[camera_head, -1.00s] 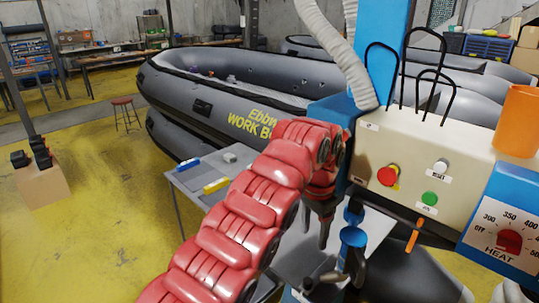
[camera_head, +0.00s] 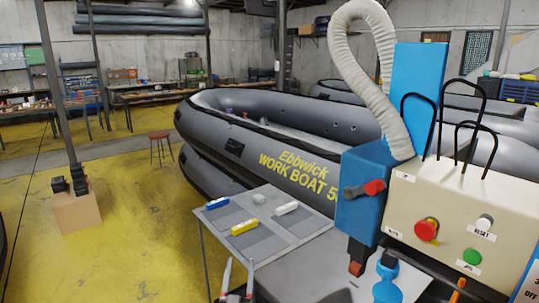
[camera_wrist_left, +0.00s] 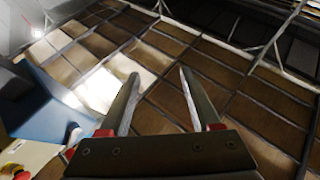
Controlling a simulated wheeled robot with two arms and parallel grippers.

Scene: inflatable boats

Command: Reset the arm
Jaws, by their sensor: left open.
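My left gripper (camera_head: 240,265) shows at the bottom edge of the head view, with only its two fingers in sight. The fingers point up and stand apart, in front of the grey table. In the left wrist view my left gripper (camera_wrist_left: 158,76) is open, with nothing between its fingers. That wrist view looks up toward a panelled ceiling (camera_wrist_left: 215,75). The red-covered arm is out of the head view. My right gripper is in neither view.
A cream control box (camera_head: 455,215) with a red button and a blue machine (camera_head: 365,190) stand at the right. A grey table (camera_head: 268,205) holds blue, yellow and white items. A grey inflatable boat (camera_head: 270,130) lies behind. Yellow floor at left is mostly open.

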